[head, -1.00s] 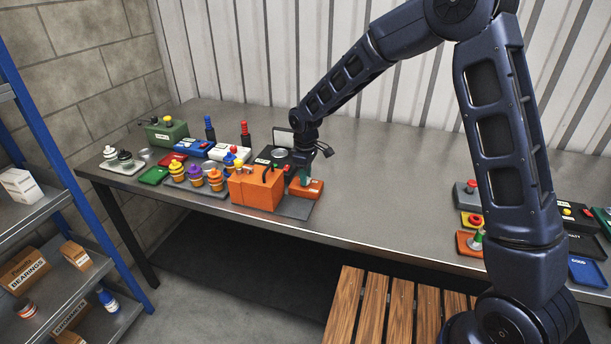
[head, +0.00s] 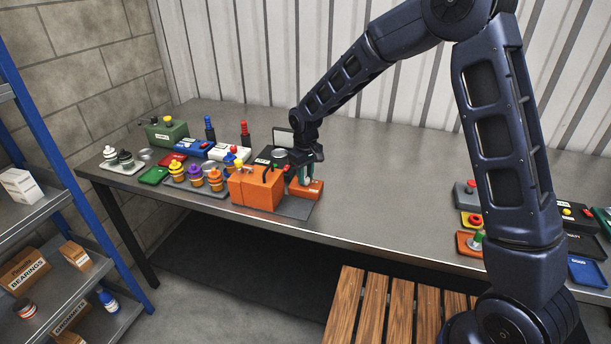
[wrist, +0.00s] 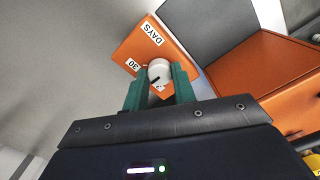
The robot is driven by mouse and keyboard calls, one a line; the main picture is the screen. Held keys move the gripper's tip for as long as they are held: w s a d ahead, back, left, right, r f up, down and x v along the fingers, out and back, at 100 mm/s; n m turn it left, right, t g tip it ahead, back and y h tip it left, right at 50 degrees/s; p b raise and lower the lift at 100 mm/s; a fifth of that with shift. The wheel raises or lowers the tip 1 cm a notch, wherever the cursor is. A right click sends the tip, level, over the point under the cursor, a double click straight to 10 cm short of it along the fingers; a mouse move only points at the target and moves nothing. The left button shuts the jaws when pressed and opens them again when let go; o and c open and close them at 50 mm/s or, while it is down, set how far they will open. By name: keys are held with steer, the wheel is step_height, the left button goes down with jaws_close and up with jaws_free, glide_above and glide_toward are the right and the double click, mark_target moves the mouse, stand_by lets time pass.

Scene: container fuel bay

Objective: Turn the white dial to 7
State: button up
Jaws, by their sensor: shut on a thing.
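The white dial (wrist: 159,71) sits on a small orange box (wrist: 141,47) in the wrist view. The box is marked "DAYS" and "30", and another label beside the dial is mostly hidden. A dark pointer line shows on the dial. My gripper (wrist: 159,76) has its two green fingers on either side of the dial, shut on it. In the head view my gripper (head: 304,178) is over the orange box (head: 313,189), and the dial cannot be made out there.
A larger orange box (head: 256,188) stands just left of my gripper on a grey plate (head: 296,208). Several coloured knobs, boxes and trays crowd the table further left.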

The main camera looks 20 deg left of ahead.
mark_target(306, 178)
steer(key=o, duration=1)
step_height(306, 178, up, 11)
steer(key=shift+f, duration=0.1)
stand_by(0.3)
